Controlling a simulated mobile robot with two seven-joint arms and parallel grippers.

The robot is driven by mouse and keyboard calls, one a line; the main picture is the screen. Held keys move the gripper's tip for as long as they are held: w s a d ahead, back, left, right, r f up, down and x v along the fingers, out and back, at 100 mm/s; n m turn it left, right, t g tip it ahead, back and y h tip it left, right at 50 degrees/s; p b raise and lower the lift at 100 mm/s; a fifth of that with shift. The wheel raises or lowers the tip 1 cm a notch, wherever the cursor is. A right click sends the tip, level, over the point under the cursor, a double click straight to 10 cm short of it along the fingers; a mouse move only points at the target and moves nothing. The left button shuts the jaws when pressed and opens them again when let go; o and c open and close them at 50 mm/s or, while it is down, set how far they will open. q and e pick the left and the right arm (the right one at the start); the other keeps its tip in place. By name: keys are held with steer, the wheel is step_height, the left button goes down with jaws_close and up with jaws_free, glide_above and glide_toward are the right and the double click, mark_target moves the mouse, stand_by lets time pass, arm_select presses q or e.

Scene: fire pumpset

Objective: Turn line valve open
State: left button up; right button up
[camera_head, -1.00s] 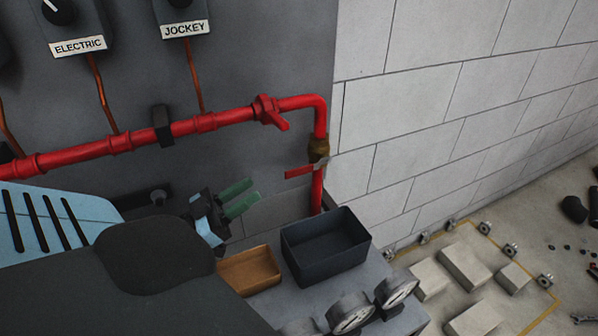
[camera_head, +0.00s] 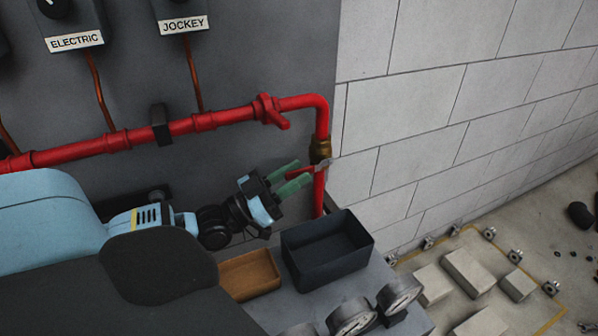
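A brass valve (camera_head: 320,150) sits on the vertical end of the red pipe, near the corner with the block wall. Its red lever (camera_head: 309,169) points left and slightly down. My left gripper (camera_head: 303,172) reaches in from the left with its two green fingers apart. The lever's free end appears to lie between the fingertips; whether either finger touches it I cannot tell. A second red valve handle (camera_head: 271,112) is on the horizontal pipe above. My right gripper is not in view.
The red pipe (camera_head: 90,146) runs along the grey panel above my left arm. Below the gripper stand a dark open bin (camera_head: 328,268) and a brown tray (camera_head: 248,277). Gauges (camera_head: 352,316) are at the front. The block wall (camera_head: 420,100) is close on the right.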

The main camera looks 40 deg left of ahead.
arm_select(q)
steer(key=shift+x, duration=0.8)
steer(key=shift+c, duration=0.3)
jaws_close()
